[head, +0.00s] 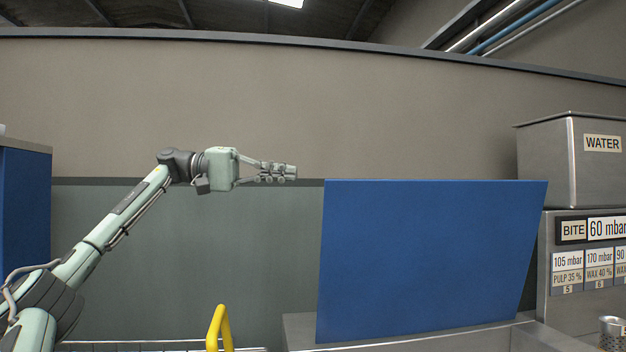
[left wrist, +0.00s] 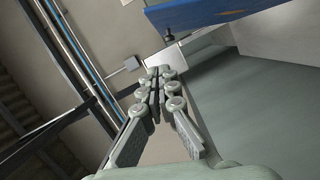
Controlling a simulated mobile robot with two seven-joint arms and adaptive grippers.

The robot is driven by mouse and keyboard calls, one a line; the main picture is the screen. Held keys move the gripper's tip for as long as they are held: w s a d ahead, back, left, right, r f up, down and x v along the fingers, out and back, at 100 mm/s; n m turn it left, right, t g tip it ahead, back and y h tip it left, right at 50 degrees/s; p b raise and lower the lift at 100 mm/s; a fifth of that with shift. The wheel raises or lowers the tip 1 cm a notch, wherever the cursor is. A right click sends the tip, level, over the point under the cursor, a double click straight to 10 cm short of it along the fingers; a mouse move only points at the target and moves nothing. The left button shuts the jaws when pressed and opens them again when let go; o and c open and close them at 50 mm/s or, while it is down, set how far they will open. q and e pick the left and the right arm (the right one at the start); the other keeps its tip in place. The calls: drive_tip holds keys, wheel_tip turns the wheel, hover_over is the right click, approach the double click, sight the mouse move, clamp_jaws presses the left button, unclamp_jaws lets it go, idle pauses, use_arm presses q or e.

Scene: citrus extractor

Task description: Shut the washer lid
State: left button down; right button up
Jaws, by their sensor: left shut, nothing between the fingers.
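The washer lid appears to be the large blue panel (head: 430,260), standing raised and tilted back above a metal body (head: 300,326) at the lower right of centre. My left gripper (head: 292,172) reaches in from the left, its fingers shut and empty. In the head view its tips are just left of and slightly above the lid's upper left corner; I cannot tell the gap in depth. In the left wrist view the shut fingers (left wrist: 160,74) point toward the far wall, and a blue panel edge (left wrist: 205,12), seemingly the lid, shows at the upper right. My right gripper is not in view.
A metal water tank (head: 545,160) sits on a labelled panel (head: 570,280) at the right. A small metal cup (head: 612,332) stands at the lower right. A yellow handle (head: 218,325) rises at the bottom. A blue cabinet (head: 25,205) is at the far left.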

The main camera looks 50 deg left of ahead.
use_arm(q)
drive_tip(key=p, duration=0.2)
hover_over(336, 218)
drive_tip(key=w+a, duration=0.3)
drive_tip(key=a, duration=0.1)
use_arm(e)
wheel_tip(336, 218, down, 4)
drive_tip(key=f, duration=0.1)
use_arm(q)
drive_tip(key=s+d+f+b, duration=0.1)
drive_tip(key=d+b, duration=0.1)
drive_tip(key=b, duration=0.1)
drive_tip(key=shift+s+d+f, duration=0.35)
drive_tip(key=shift+s+f, duration=0.05)
drive_tip(key=shift+s+d, duration=0.15)
drive_tip(key=shift+d, duration=0.1)
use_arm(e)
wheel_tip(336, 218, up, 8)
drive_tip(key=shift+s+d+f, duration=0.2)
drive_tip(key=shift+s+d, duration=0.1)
use_arm(q)
drive_tip(key=shift+s+d, duration=0.1)
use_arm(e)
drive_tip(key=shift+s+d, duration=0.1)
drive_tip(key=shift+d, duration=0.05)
